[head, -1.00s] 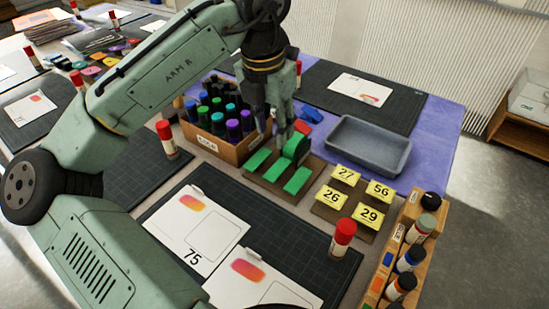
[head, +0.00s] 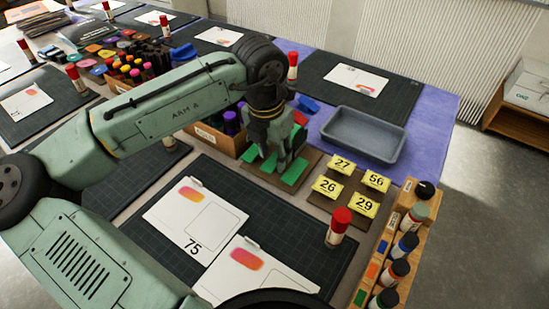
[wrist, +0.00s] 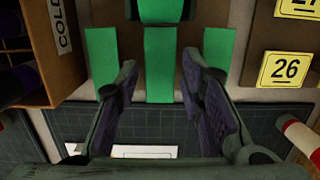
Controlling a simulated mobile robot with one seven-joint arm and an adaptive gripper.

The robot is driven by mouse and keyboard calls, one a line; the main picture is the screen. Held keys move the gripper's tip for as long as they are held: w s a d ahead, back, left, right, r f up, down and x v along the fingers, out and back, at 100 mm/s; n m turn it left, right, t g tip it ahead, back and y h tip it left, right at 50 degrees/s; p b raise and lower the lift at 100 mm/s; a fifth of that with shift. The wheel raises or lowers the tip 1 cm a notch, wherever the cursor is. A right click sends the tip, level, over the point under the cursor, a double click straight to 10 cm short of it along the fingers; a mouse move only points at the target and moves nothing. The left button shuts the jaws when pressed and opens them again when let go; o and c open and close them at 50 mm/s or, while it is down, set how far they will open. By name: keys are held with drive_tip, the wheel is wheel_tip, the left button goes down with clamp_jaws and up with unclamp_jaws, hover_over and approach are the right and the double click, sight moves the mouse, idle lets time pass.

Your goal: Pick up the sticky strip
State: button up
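Green strips lie side by side on a brown board; the wrist view shows a left strip (wrist: 103,62), a middle strip (wrist: 160,70) and a right strip (wrist: 220,52). In the head view the right strip (head: 294,172) shows, while my gripper (head: 274,163) partly hides the others. In the wrist view my gripper (wrist: 160,64) is open, with one finger on each side of the middle strip and nothing held. Whether the fingertips touch the board cannot be told. A dark and green block (wrist: 160,10) sits at the strips' far end.
A cardboard box of markers (head: 218,138) stands close left of the strips. Yellow number cards (head: 328,186) lie to the right, with a grey tray (head: 363,137) behind.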

drive_tip(key=c, duration=0.5)
